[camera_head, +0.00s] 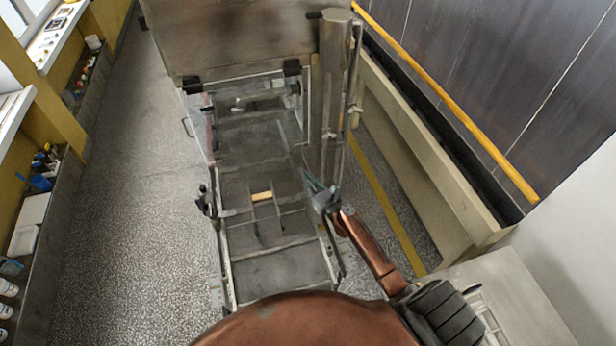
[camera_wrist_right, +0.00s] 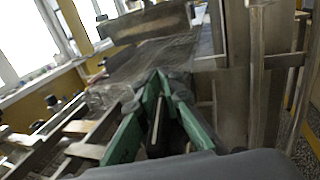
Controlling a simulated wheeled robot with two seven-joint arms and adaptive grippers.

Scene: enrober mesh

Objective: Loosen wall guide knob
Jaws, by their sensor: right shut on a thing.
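The enrober's mesh bed (camera_head: 285,268) runs down the middle of the head view, with side rails on both sides. My right gripper (camera_head: 312,182) reaches in from the lower right to the right-hand rail. Its green fingers (camera_wrist_right: 163,82) converge in the right wrist view, shut on the wall guide knob, which is mostly hidden between the fingertips. A dark knob-like fitting (camera_head: 204,201) stands at the left rail, apart from the gripper. My left gripper is not in view.
The steel housing (camera_head: 240,35) stands at the back, with a clear panel (camera_head: 194,122) at its front left. A steel column (camera_head: 333,90) rises close behind my right gripper. A shelf with bottles (camera_head: 40,183) lines the left wall. The floor (camera_head: 140,220) left of the machine is clear.

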